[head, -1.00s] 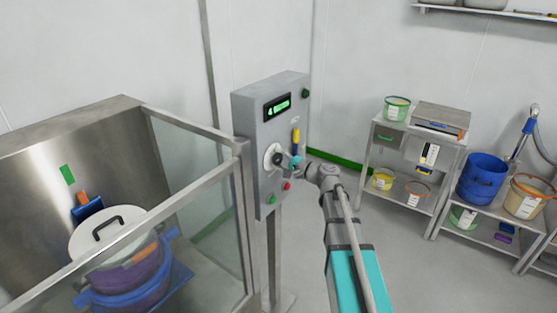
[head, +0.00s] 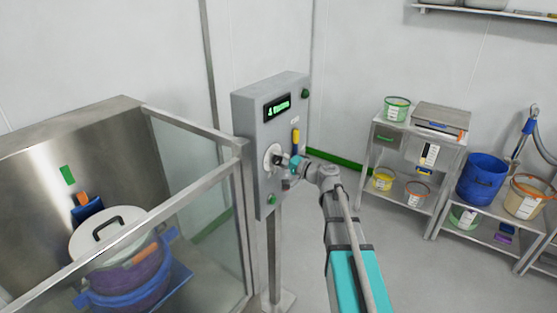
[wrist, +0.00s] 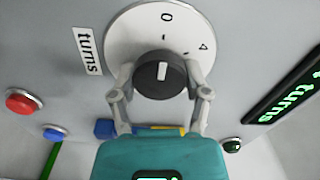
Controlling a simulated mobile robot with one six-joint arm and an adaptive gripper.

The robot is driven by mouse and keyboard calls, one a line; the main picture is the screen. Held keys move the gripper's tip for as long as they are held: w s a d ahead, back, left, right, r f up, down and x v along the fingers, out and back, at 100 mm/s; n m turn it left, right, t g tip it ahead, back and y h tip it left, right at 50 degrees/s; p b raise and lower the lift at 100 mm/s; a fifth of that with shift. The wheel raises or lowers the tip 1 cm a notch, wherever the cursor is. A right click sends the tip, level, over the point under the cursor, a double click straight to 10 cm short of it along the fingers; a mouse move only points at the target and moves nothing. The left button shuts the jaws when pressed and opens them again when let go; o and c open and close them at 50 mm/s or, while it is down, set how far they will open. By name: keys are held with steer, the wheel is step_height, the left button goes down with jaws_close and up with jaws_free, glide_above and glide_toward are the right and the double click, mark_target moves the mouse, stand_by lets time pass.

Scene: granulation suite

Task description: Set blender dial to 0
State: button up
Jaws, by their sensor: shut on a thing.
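The blender dial is a black knob (wrist: 160,75) with a white pointer line, set on a round white plate (wrist: 125,35) marked 0 and 4. In the wrist view the pointer line aims up, close to the mark under 0, with 4 to its right. In the head view the dial plate (head: 271,158) is on the front of a grey control box (head: 253,140). My gripper (wrist: 160,78) is shut on the knob, one finger on each side. It also shows in the head view (head: 285,162), covering part of the dial.
The box has a green-lit display (head: 277,107) reading about "4 turns", a yellow-handled switch (head: 295,138) and a green button (head: 271,200). A red button (wrist: 24,102) and a blue one (wrist: 54,133) show in the wrist view. A glass-sided enclosure (head: 200,185) stands left.

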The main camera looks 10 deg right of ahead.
steer(key=o, duration=1.1)
steer(key=shift+o, duration=0.2)
steer(key=shift+d, duration=0.1)
steer(key=v, duration=1.1)
steer(key=shift+s+d, duration=0.2)
steer(key=shift+s, duration=0.1)
